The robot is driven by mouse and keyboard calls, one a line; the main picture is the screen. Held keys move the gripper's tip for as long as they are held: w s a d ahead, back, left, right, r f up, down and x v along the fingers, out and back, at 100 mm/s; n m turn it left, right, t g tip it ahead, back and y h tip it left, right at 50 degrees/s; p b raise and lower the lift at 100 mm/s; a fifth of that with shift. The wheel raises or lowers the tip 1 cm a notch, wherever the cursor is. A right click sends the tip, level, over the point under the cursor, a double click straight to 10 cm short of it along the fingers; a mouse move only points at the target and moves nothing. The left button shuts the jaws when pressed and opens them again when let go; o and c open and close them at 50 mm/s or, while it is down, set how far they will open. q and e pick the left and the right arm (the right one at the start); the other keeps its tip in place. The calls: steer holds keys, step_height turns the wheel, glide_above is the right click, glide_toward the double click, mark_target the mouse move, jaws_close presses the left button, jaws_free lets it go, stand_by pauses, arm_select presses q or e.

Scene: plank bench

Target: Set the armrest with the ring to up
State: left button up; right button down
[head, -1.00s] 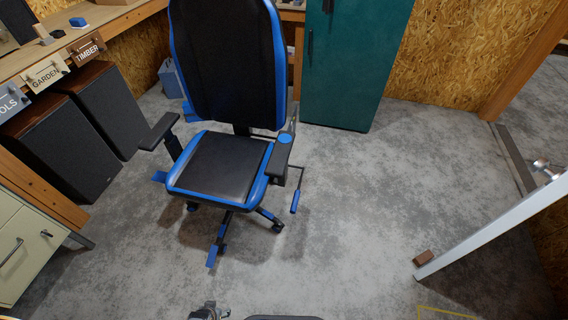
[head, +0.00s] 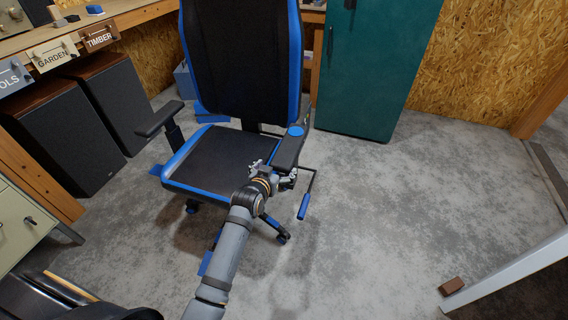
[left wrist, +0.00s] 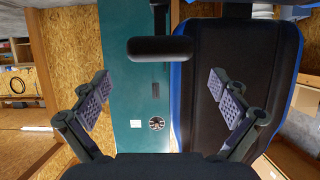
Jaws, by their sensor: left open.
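A black office chair with blue trim stands ahead of me in the head view. Its right-hand armrest (head: 290,147) has a blue round mark (head: 296,131), which looks like the ring, near the back of its black pad. The plain left-hand armrest (head: 160,118) has no such mark. My left gripper (head: 284,176) is at the front end of the marked armrest, partly hidden by its own wrist. In the left wrist view the fingers (left wrist: 160,92) are spread with nothing between them, and a dark armrest pad (left wrist: 160,48) lies beyond them. I cannot tell whether they touch it.
A lever with a blue grip (head: 304,207) sticks out beside the chair, close to my left gripper. A teal cabinet (head: 370,75) stands behind to the right. Dark speakers (head: 62,130) stand on the left under the bench.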

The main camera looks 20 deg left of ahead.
mark_target(280, 163)
arm_select(q)
steer(key=b+x, duration=0.1)
steer(key=x, duration=0.4)
steer(key=shift+w+f, duration=0.15)
steer(key=shift+f, duration=0.05)
steer(key=shift+w+f, duration=0.2)
steer(key=shift+w, duration=0.45)
arm_select(e)
steer(key=w+r, duration=0.1)
steer(key=w+a+r, duration=0.1)
steer(key=w, duration=0.1)
steer(key=shift+r, duration=0.3)
